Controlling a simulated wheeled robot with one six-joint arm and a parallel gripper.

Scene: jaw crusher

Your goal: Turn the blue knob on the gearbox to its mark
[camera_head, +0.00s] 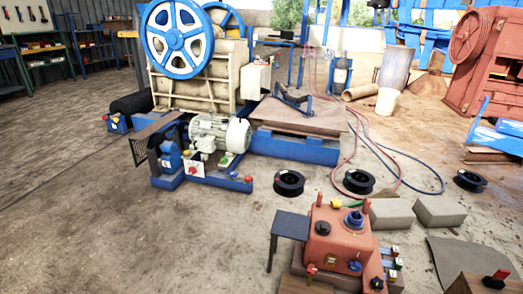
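An orange-red housing (340,240), which looks like the gearbox, stands at the lower right of the middle. A blue round knob or cap (353,218) sits on its top right. A smaller blue knob (355,265) is low on its front face. The mark and the angle of either blue part are too small to tell. A black knob (322,228), a yellow knob (336,204) and a red knob (311,269) are also on or by the housing. My gripper is not in view.
A small dark table (290,224) stands left of the housing, and grey blocks (391,213) lie behind it. Black spools (289,183) and hoses (400,160) lie on the floor. A crusher with blue wheels (178,38) stands behind. The floor at lower left (120,240) is clear.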

